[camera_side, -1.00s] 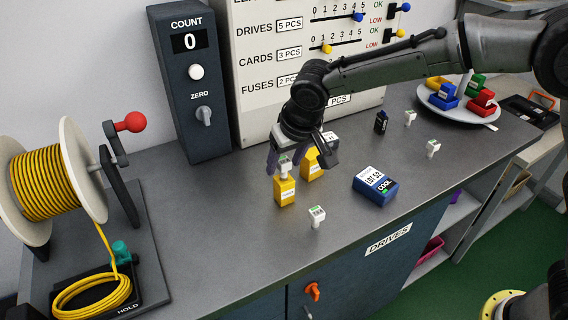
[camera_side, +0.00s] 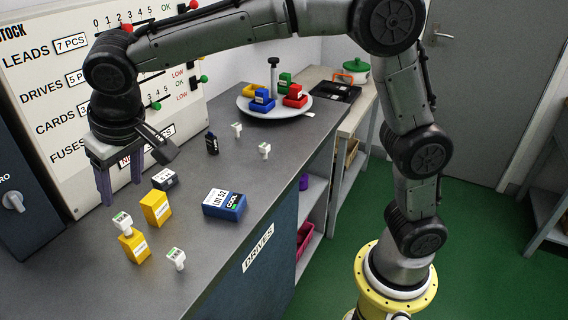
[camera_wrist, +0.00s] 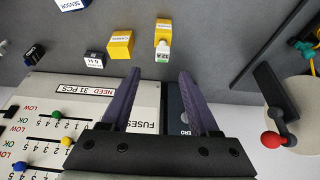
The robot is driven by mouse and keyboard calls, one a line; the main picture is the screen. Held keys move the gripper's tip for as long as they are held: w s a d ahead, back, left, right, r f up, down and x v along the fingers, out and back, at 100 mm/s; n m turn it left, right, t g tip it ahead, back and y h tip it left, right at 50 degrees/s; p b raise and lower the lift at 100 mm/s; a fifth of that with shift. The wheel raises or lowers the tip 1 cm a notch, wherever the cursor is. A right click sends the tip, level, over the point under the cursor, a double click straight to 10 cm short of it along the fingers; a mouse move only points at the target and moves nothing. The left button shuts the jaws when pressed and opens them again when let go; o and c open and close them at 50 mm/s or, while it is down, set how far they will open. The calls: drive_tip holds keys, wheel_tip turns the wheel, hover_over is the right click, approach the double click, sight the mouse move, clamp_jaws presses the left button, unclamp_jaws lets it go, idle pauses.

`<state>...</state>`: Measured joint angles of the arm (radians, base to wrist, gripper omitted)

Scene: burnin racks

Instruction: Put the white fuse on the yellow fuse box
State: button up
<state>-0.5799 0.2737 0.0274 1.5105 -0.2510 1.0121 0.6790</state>
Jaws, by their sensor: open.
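A white fuse (camera_side: 122,220) with a green-marked label stands on top of the nearer yellow box (camera_side: 134,248). The same fuse (camera_wrist: 162,53) and yellow box (camera_wrist: 162,28) show in the wrist view. A second yellow box (camera_side: 155,208) stands beside it with no fuse on it, also in the wrist view (camera_wrist: 121,44). My gripper (camera_side: 121,192) is open and empty, raised behind and apart from the fuse. In the wrist view its two fingers (camera_wrist: 158,88) are spread, with the fuse beyond their tips. Another white fuse (camera_side: 176,259) stands on the bench nearby.
A dark box with a white label (camera_side: 165,179) and a blue box (camera_side: 224,205) stand nearby. More white fuses (camera_side: 237,129) (camera_side: 264,150) and a dark bottle-like item (camera_side: 212,143) are farther back. A plate (camera_side: 284,113) holds colored blocks. The stock board (camera_side: 60,150) rises close behind my gripper.

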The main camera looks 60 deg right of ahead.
drive_tip(key=s+d+r, duration=0.3)
drive_tip(key=s+d, duration=0.3)
drive_tip(key=d, duration=0.4)
drive_tip(key=s+d+f, duration=0.3)
drive_tip(key=s+d, duration=0.3)
drive_tip(key=s, duration=0.4)
drive_tip(key=s+d+f+t, duration=0.1)
drive_tip(key=s+d+f, duration=0.2)
drive_tip(key=s+d, duration=0.4)
drive_tip(key=s, duration=0.4)
drive_tip(key=shift+s, duration=0.15)
